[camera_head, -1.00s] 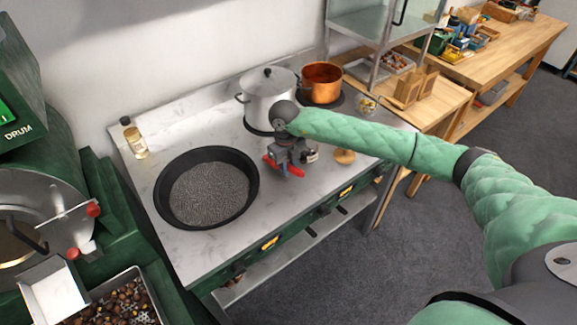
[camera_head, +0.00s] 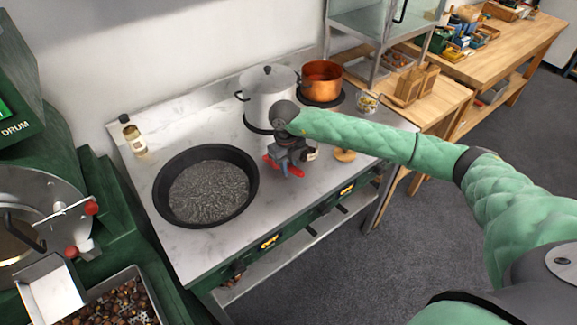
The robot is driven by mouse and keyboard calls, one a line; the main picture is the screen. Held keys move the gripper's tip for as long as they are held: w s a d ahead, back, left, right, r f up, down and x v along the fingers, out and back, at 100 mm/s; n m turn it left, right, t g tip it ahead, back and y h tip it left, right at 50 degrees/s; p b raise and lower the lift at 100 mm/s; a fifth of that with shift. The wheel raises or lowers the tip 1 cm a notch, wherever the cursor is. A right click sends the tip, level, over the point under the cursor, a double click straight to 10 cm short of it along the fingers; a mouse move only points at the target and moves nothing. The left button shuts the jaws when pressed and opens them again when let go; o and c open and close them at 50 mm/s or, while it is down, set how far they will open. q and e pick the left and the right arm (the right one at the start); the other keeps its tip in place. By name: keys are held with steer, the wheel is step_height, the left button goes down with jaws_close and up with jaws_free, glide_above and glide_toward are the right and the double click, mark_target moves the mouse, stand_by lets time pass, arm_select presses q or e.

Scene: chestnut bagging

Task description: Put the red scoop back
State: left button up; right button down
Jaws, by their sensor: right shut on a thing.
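The red scoop (camera_head: 295,171) shows as red pieces at the jaws of my right gripper (camera_head: 285,167). The gripper points down over the marble worktop, to the right of the black pan, and is shut on the scoop. Most of the scoop is hidden by the gripper, so I cannot tell whether it touches the worktop. My left gripper is not in view.
A black pan (camera_head: 163,209) sits on the worktop (camera_head: 240,228). Behind my right arm stand a silver pot (camera_head: 268,92) and a copper pot (camera_head: 321,76). A bottle (camera_head: 134,138) stands at the back left. A chestnut tray (camera_head: 152,296) is at lower left.

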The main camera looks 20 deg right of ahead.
steer(key=shift+f+b, duration=0.35)
steer(key=shift+f, duration=0.05)
steer(key=c, duration=1.2)
jaws_free()
steer(key=shift+r, duration=0.1)
